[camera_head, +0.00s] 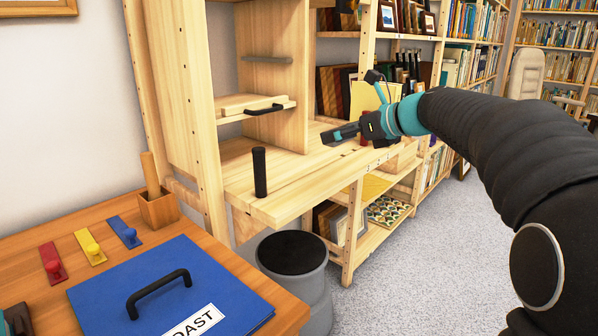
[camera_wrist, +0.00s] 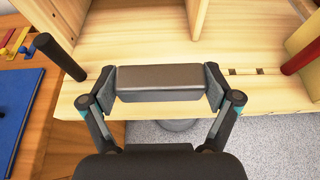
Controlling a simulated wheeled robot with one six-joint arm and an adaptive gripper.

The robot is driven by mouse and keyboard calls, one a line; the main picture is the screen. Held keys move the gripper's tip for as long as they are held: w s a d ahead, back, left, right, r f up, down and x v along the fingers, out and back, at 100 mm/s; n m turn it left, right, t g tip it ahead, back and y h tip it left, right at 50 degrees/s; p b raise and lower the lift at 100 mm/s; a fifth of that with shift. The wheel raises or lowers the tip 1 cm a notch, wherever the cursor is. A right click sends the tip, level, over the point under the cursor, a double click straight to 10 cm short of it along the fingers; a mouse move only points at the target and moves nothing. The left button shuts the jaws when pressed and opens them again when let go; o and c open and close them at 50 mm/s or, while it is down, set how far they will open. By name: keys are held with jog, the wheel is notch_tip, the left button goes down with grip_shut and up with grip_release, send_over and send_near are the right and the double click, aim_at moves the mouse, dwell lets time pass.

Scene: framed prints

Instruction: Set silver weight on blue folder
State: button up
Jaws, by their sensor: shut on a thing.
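The silver weight (camera_wrist: 158,78) is a grey metallic block, held between the two fingers of my gripper (camera_wrist: 160,88) in the wrist view. My gripper (camera_head: 343,133) shows in the head view over the front of the pale wooden shelf board, at right of centre; there the weight is hard to tell from the dark fingers. The blue folder (camera_head: 225,276) lies flat on the orange-brown table at lower left, with a black handle and a white label on it. Part of it also shows at the left edge of the wrist view (camera_wrist: 22,92).
A black upright post (camera_head: 260,172) stands on the wooden board (camera_head: 290,202) between my gripper and the folder. Red, yellow and blue knobbed pieces (camera_head: 92,248) and a wooden holder (camera_head: 158,208) are behind the folder. A grey bin (camera_head: 312,288) stands below the board.

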send_over(303, 176)
notch_tip(303, 176, down, 5)
jog(key=shift+s+f+b, duration=0.1)
jog(key=shift+f+b, duration=0.05)
jog(key=shift+b, duration=0.25)
jog(key=shift+f+b, duration=0.55)
jog(key=shift+f, duration=1.4)
jog(key=shift+f, duration=0.2)
jog(key=o, duration=1.2)
jog(key=shift+r, duration=0.25)
jog(key=v, duration=1.2)
